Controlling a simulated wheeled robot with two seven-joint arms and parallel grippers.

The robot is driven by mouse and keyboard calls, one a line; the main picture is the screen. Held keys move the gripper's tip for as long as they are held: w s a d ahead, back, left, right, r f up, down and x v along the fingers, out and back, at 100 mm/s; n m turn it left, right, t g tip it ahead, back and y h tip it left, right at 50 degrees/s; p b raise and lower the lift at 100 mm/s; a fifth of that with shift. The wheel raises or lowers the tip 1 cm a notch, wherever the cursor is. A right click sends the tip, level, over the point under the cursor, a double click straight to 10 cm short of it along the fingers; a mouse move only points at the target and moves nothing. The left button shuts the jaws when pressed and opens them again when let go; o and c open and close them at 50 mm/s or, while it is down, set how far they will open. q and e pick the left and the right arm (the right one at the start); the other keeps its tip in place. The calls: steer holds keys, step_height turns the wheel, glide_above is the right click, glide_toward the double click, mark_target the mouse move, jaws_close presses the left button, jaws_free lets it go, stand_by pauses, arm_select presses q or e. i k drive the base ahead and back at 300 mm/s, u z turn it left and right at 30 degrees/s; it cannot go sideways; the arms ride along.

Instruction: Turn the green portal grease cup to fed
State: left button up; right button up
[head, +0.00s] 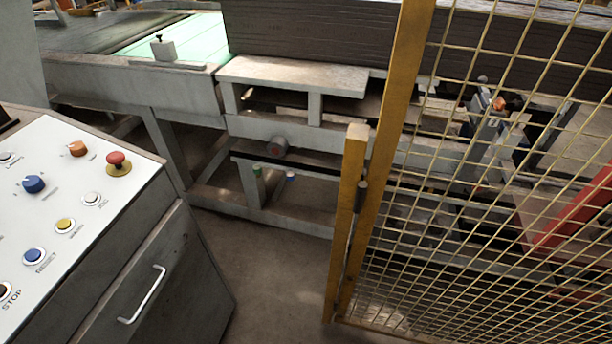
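Neither of my grippers is in view.
A control console (80,210) with knobs, buttons and a drawer handle (142,294) stands at left. A yellow post (347,220) and mesh guard (480,200) block the right side. Bare floor (265,270) lies between console and guard. A green belt (190,38) is behind.

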mark_target(258, 170)
steer(key=z, duration=0.75)
steer(key=i, duration=0.75)
steer(key=u, duration=0.1)
